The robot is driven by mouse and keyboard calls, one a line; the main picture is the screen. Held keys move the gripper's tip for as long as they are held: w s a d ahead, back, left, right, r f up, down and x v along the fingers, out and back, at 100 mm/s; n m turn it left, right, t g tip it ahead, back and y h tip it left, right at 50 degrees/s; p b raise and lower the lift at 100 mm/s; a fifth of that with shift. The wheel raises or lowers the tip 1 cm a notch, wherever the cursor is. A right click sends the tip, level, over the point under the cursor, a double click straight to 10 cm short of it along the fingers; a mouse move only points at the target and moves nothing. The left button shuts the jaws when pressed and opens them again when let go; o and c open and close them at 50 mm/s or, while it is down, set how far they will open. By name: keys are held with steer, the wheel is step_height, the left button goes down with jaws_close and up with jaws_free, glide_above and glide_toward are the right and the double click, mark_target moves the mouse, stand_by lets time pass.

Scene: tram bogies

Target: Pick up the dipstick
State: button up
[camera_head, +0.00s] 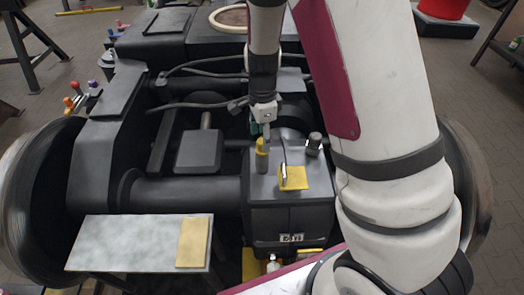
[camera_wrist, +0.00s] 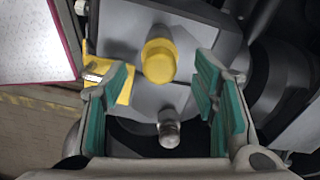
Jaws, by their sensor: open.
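The dipstick shows as a yellow, round-topped handle (camera_head: 262,155) standing upright on top of the dark grey gearbox housing (camera_head: 290,213). In the wrist view its yellow top (camera_wrist: 159,60) lies ahead of my fingertips, near the middle of the gap between them. My gripper (camera_wrist: 165,84) is open, with teal pads on both fingers, and nothing is held. In the head view my gripper (camera_head: 263,129) is just above the handle, pointing down. I cannot tell the exact height gap. The dipstick's lower part is hidden in the housing.
A grey metal knob (camera_head: 314,142) stands on the housing close by; it also shows between my fingers in the wrist view (camera_wrist: 168,132). A yellow plate (camera_head: 293,179) lies beside the handle. A grey panel (camera_head: 130,243) carries a tan pad (camera_head: 194,243). Cables (camera_head: 205,72) run behind.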

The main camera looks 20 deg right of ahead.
mark_target(262, 155)
step_height(262, 155, down, 3)
steer(key=shift+r, duration=0.2)
steer(key=shift+c, duration=0.6)
jaws_close()
steer(key=shift+r, duration=0.1)
